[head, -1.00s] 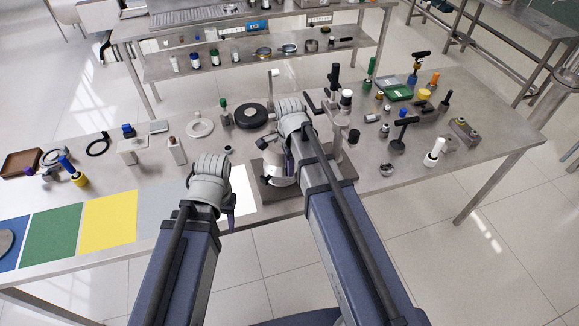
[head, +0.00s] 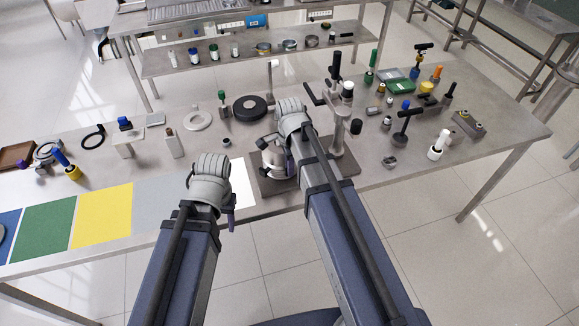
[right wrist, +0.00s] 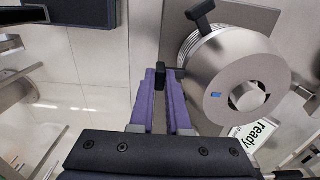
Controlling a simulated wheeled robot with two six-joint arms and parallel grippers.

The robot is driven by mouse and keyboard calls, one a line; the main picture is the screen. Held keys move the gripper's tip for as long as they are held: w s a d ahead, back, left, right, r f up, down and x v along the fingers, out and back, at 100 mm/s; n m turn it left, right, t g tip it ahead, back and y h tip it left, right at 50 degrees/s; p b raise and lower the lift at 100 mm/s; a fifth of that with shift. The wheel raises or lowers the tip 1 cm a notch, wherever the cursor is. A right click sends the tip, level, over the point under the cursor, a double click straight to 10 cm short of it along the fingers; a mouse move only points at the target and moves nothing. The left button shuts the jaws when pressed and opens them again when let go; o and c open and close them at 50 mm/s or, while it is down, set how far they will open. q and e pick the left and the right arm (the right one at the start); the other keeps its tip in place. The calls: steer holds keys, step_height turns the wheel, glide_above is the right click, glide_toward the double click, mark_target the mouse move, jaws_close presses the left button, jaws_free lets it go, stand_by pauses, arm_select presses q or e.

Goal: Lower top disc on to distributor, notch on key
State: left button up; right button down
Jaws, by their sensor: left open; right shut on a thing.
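In the right wrist view my right gripper (right wrist: 168,82) has its purple fingers closed on a small black tab at the left rim of a round metal bowl or disc stack (right wrist: 232,72). Its pale face has a blue mark (right wrist: 216,95) beside a central metal hub (right wrist: 247,96). I cannot tell the top disc from the distributor, or whether they touch. In the head view the metal stack (head: 274,160) stands on a dark base plate (head: 262,186), partly hidden by my right gripper (head: 289,163). My left gripper (head: 231,221) is open and empty, left of the plate.
An upright metal stand (head: 338,130) with black handles rises just right of my right gripper. A black ring-shaped disc (head: 250,107) lies behind. A white mat (head: 243,185) lies left of the plate. Bottles and tools crowd the right side; coloured mats lie at left.

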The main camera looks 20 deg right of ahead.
steer(key=shift+f, duration=0.2)
steer(key=shift+f+b, duration=0.35)
steer(key=shift+b, duration=0.2)
steer(key=c, duration=0.8)
jaws_free()
steer(key=shift+r, duration=0.15)
step_height(320, 180, up, 8)
steer(key=p, duration=0.8)
steer(key=shift+s, duration=0.1)
